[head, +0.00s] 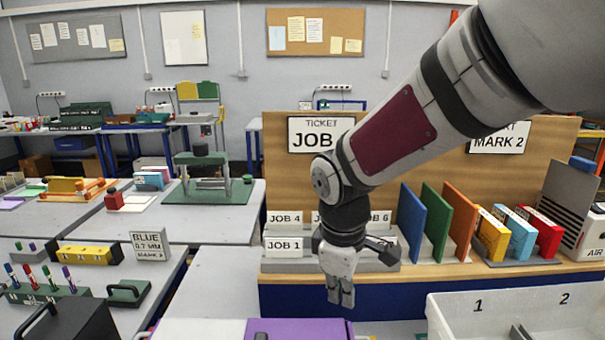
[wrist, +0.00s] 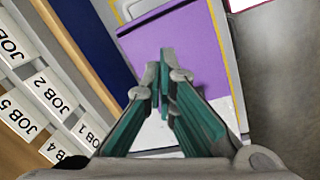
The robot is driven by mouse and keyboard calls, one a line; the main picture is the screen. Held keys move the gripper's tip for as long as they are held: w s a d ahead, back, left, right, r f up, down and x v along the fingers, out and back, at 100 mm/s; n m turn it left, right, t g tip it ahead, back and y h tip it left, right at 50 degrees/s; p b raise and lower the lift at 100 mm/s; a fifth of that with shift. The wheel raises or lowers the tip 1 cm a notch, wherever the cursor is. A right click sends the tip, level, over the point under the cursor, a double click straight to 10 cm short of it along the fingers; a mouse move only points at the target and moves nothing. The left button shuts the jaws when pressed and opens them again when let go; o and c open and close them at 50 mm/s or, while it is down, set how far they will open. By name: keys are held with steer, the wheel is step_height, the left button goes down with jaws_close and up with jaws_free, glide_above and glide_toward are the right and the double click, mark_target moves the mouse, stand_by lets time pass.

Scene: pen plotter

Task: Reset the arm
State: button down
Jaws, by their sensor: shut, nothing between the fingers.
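My gripper (head: 340,292) hangs pointing down in the head view, in front of the wooden bench with the job cards. It is shut and empty. In the wrist view its two green-padded fingers (wrist: 165,75) meet at the tips, above a purple surface (wrist: 198,55). That purple panel (head: 285,329) also shows at the bottom of the head view, below the gripper. My arm reaches in from the upper right and hides part of the ticket board (head: 280,180).
Job cards (head: 284,245) stand close to the gripper. Blue (head: 411,225), green and orange boards stand to its right. A white bin (head: 450,318) marked 1 and 2 is at lower right. A pen rack (head: 45,292) and a blue-pen sign (head: 149,245) are at left.

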steer(key=s+d+r+m+t, duration=0.1)
steer(key=s+d+r+m, duration=0.4)
steer(key=s, duration=0.4)
steer(key=s+d+r+m+t, duration=0.2)
steer(key=s+d+r+m, duration=0.3)
steer(key=s+d+m, duration=0.2)
steer(key=shift+s+d+m+y, duration=0.2)
steer(key=shift+s+m+y, duration=0.25)
steer(key=shift+s, duration=0.55)
steer(key=c, duration=2.3)
jaws_free()
